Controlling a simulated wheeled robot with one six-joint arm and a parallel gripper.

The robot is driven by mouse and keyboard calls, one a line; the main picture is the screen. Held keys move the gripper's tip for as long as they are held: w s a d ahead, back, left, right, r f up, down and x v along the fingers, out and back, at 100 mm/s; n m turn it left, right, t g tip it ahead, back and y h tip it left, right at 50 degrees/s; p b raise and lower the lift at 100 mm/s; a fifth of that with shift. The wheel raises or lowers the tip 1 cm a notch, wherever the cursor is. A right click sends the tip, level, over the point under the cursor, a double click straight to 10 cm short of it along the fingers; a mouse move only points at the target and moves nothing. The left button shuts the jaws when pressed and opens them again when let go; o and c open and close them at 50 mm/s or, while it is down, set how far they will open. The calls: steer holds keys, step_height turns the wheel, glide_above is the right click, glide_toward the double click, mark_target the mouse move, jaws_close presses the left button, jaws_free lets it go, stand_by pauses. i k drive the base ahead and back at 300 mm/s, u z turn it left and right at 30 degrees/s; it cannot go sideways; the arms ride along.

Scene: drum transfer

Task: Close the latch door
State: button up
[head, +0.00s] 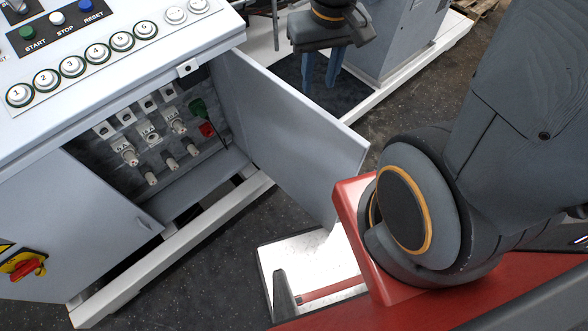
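The grey latch door (292,132) of the control cabinet stands swung wide open, its free edge reaching toward the lower middle of the head view. The cabinet's opening shows a dark interior with several connectors (150,133) and small labels. A small metal latch plate (187,68) sits at the top of the opening. My gripper (320,82) is at the top of the view, beyond the door's upper edge, pointing down. Its two blue-grey fingers are apart with nothing between them. It appears apart from the door.
The cabinet top (110,50) carries numbered buttons and start, stop and reset buttons. A red-and-yellow switch (24,264) is on the lower left front panel. A white frame (150,253) runs along the cabinet's base. A grey machine (400,40) stands beyond.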

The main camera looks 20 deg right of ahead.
mark_target(303, 148)
steer(key=k, duration=0.2)
steer(key=u, duration=3.2)
steer(key=k, duration=2.1)
steer(key=z, duration=1.4)
